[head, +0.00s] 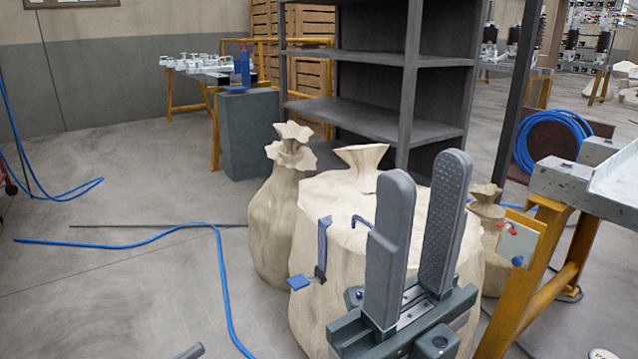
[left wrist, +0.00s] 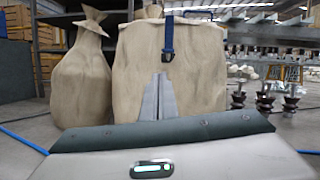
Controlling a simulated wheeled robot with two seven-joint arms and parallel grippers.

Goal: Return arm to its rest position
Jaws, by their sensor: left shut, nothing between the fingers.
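My left gripper (head: 190,352) shows only as a small grey tip at the bottom edge of the head view, over the floor. In the left wrist view its two fingers (left wrist: 158,98) lie together, shut and empty, pointing toward a large beige sack (left wrist: 205,65). My right gripper (head: 432,175) stands upright in the head view, with a gap between its two grey fingers and nothing between them. It covers part of the same large sack (head: 325,215). Most of the left arm is out of the head view.
A slimmer tied sack (head: 270,220) stands left of the large one. A blue strap (head: 323,245) hangs on the large sack. Grey shelves (head: 375,120) stand behind. A yellow-legged bench (head: 545,270) is at right. A blue hose (head: 222,275) crosses the otherwise open floor at left.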

